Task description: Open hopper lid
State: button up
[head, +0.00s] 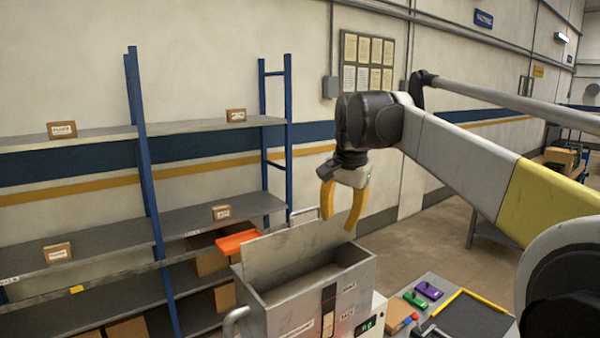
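The hopper (318,300) is a grey metal box at the lower middle, its top open. Its lid (290,252) is a flat grey panel standing raised and leaning along the back of the opening. A thin handle (303,211) shows at the lid's top edge. My gripper (339,222) has two yellow fingers pointing down, spread apart with nothing seen between them. It is above the hopper, in front of or beside the lid's upper right part. Whether a finger touches the lid cannot be told.
Shelving with blue posts (148,170) and small boxes stands at the left. An orange piece (238,241) sits beside the lid. At the right, a table holds a black tray (468,318), green and purple items (428,290) and a small box (398,312). My arm crosses the right side.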

jog(key=w+a+r+m+g+p, duration=0.1)
jog(key=w+a+r+m+p, duration=0.15)
jog(key=w+r+p, duration=0.4)
jog(key=r+m+g+p, duration=0.2)
jog(key=p, duration=0.5)
send_over(306, 233)
jog(key=f, duration=0.7)
jog(key=a+f, duration=0.1)
jog(key=f, duration=0.3)
jog(key=shift+w, duration=0.15)
grip_shut()
